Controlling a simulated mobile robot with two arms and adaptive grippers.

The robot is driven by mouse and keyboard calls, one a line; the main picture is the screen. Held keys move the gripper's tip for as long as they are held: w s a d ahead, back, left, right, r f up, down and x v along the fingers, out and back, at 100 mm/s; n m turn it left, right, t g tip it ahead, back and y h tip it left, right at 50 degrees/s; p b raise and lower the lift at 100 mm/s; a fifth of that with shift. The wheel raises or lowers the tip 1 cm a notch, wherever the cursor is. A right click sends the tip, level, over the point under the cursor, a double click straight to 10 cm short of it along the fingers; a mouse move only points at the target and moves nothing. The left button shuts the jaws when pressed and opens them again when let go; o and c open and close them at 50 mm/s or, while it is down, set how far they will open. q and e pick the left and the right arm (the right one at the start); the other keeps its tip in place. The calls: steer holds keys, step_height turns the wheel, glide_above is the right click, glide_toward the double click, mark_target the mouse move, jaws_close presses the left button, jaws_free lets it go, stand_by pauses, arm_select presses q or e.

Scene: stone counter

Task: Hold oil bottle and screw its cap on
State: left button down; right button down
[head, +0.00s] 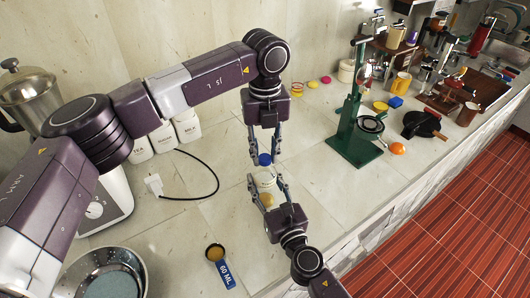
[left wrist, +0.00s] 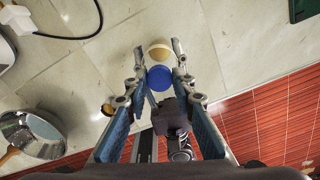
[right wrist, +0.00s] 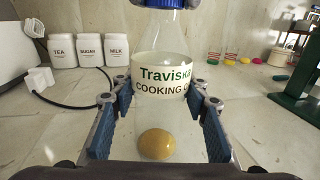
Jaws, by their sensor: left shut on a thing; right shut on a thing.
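The clear oil bottle (right wrist: 176,48) stands upright in the right wrist view with a "Traviska Cooking" label and yellow oil (right wrist: 157,144) low inside. My right gripper (right wrist: 160,101) is shut on it, one finger at each side; in the head view this gripper (head: 267,187) reaches up from below. The blue cap (head: 265,159) is at the bottle's top, and shows in the left wrist view (left wrist: 159,78). My left gripper (head: 264,153) points down from above and is shut on the cap. I cannot tell whether the cap's thread is engaged.
A 60 ML measuring scoop (head: 225,270) lies near the front. A metal bowl (head: 133,262) stands front left. A black cable (head: 214,170) and white canisters (head: 187,127) are left of the arms. A green stand (head: 345,148) is to the right, before the counter edge.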

arm_select(q)
steer(key=m, duration=0.5)
steer(key=shift+a, duration=0.1)
steer(key=m, duration=1.6)
steer(key=c, duration=1.5)
jaws_free()
steer(key=shift+c, duration=0.2)
step_height(320, 180, up, 12)
